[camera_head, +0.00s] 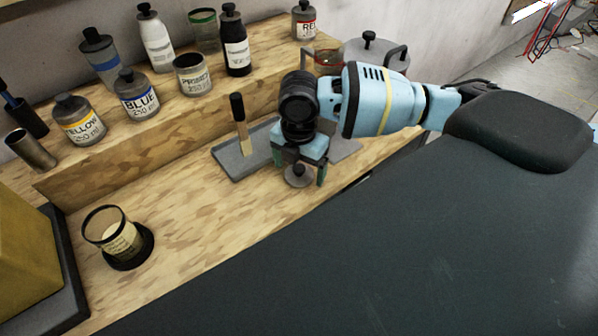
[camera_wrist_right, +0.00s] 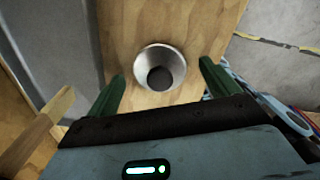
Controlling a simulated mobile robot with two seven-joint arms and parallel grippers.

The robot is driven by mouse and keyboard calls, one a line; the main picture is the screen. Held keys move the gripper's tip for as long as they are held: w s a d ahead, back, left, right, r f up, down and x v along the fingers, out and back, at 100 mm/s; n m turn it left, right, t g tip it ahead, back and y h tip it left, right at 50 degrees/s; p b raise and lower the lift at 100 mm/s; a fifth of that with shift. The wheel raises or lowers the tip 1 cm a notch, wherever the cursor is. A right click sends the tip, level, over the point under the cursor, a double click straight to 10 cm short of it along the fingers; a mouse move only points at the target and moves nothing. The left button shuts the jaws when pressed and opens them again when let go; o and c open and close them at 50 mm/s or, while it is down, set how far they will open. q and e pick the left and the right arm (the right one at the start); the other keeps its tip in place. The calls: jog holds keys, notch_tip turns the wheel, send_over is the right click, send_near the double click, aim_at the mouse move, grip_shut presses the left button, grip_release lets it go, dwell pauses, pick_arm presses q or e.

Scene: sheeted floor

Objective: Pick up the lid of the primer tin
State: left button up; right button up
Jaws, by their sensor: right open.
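The primer tin (camera_head: 193,77) is grey with a white label and stands open-topped on the raised wooden shelf. A small round metal lid with a dark knob (camera_head: 298,176) lies on the lower wooden surface, apart from the tin. In the wrist view the lid (camera_wrist_right: 143,61) shows from above, knob up. My right gripper (camera_head: 300,171) points down over the lid and is open. In the wrist view its green fingers (camera_wrist_right: 160,80) stand on either side of the lid, with a gap to each. Contact is not visible. My left gripper is not in view.
A grey tray (camera_head: 231,169) with a brush (camera_head: 241,125) lies just left of my gripper. Several bottles and tins, including the blue one (camera_head: 136,98), line the shelf. A glass jar (camera_head: 112,232) stands front left. The wood between jar and gripper is clear.

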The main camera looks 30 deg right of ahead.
aim_at(299, 168)
jog(key=c, duration=1.1)
jog(key=shift+o, duration=0.2)
jog(key=shift+r, duration=0.2)
jog(key=shift+r, duration=0.55)
notch_tip(299, 168, up, 2)
jog(key=shift+r, duration=0.2)
jog(key=s+d+r, duration=0.1)
jog(key=s, duration=1.5)
jog(key=shift+p, duration=0.3)
